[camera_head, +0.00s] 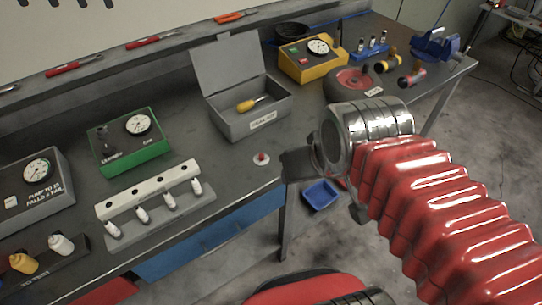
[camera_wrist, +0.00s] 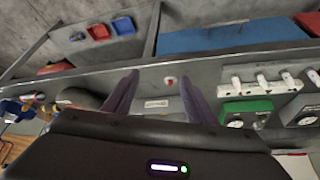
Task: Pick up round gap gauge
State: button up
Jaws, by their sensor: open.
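The round gap gauge appears to be the small white disc with a red knob (camera_head: 261,159), lying flat near the front edge of the grey bench. It also shows in the wrist view (camera_wrist: 169,82), between the fingertips in the picture but some way beyond them. My gripper (camera_wrist: 158,77) is open and empty, its two purple-grey fingers apart. In the head view its dark end (camera_head: 296,163) is just right of the gauge, partly hidden by my arm.
An open grey box (camera_head: 225,122) with a yellow-handled tool stands behind the gauge. A white rack with several bottles (camera_head: 150,190) and a green gauge box (camera_head: 130,160) are to its left. A blue bin (camera_head: 321,194) sits below. Bench around the gauge is clear.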

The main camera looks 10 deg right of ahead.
aim_at(260, 159)
jog(key=z, duration=0.55)
jog(key=k, duration=1.2)
jog(key=u, duration=1.1)
jog(key=i, duration=1)
jog(key=u, duration=0.1)
